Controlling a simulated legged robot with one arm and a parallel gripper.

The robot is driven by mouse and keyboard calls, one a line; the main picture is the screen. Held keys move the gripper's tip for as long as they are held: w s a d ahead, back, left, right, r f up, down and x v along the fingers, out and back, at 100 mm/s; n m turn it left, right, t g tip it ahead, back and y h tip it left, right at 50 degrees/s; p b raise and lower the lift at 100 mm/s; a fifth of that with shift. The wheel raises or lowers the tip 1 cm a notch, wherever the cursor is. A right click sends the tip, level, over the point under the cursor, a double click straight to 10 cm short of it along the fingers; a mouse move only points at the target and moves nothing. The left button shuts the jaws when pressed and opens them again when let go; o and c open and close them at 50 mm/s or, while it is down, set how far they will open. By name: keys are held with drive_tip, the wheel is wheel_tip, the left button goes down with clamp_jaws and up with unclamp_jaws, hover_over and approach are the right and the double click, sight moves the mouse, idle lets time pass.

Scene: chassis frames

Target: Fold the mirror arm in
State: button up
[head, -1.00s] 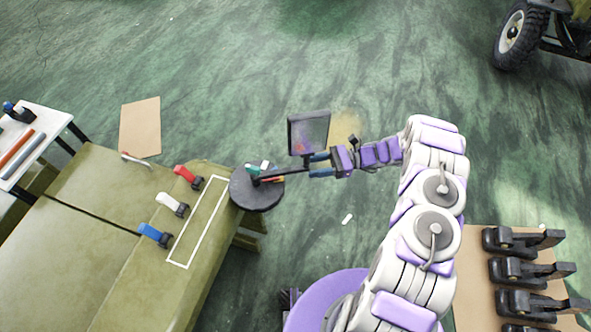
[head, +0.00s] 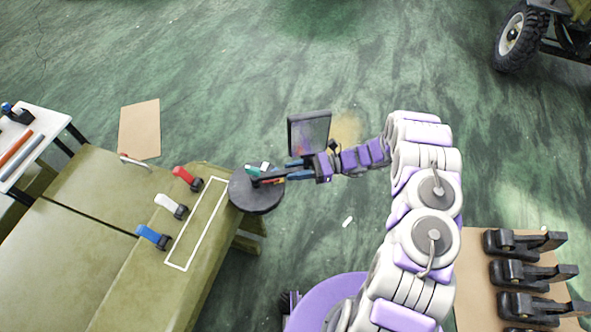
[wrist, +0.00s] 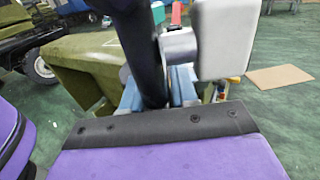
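The mirror (head: 309,132) is a dark rectangular panel with a black frame. It stands at the outer end of a black mirror arm (head: 274,175), which sticks out over the floor from a round dark disc (head: 240,197) at the bench edge. My gripper (head: 292,170) has blue fingers on either side of the mirror arm, below the mirror. In the wrist view, the mirror arm (wrist: 148,60) rises between the blue fingers (wrist: 155,92), which look apart. Contact with the rod is hard to see. A light grey block (wrist: 224,38) beside it hides part of the view.
The olive bench (head: 110,265) carries red (head: 186,178), white (head: 170,205) and blue (head: 152,236) handled levers beside a white outlined rectangle. A brown sheet (head: 140,128) lies on the floor. Black clamp-like parts (head: 525,272) lie on a board at right.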

clamp_jaws()
drive_tip(key=shift+s+r, duration=0.1)
idle(0.3)
drive_tip(key=s+m+t+p, duration=0.1)
drive_tip(key=t+p, duration=0.1)
drive_tip(key=shift+s+r+m+t+p, duration=0.1)
drive_tip(key=shift+s+m+t+p, duration=0.25)
drive_tip(key=shift+m+t, duration=0.05)
drive_tip(key=shift+s+a+f+m+t+h+p, duration=0.1)
drive_tip(key=shift+s+m+t+h+p, duration=0.05)
drive_tip(key=shift+s+m+t, duration=0.8)
drive_tip(key=shift+s+a+f+m+t+h+p, duration=0.1)
drive_tip(key=shift+s+m+t, duration=0.45)
drive_tip(key=shift+t, duration=0.7)
drive_tip(key=shift+s+a+f+m+t+h+p, duration=0.15)
drive_tip(key=shift+s+m+t, duration=0.55)
drive_tip(key=shift+t, duration=0.4)
drive_tip(key=shift+s, duration=0.2)
drive_tip(key=shift+o, duration=2)
unclamp_jaws()
drive_tip(key=shift+r, duration=0.1)
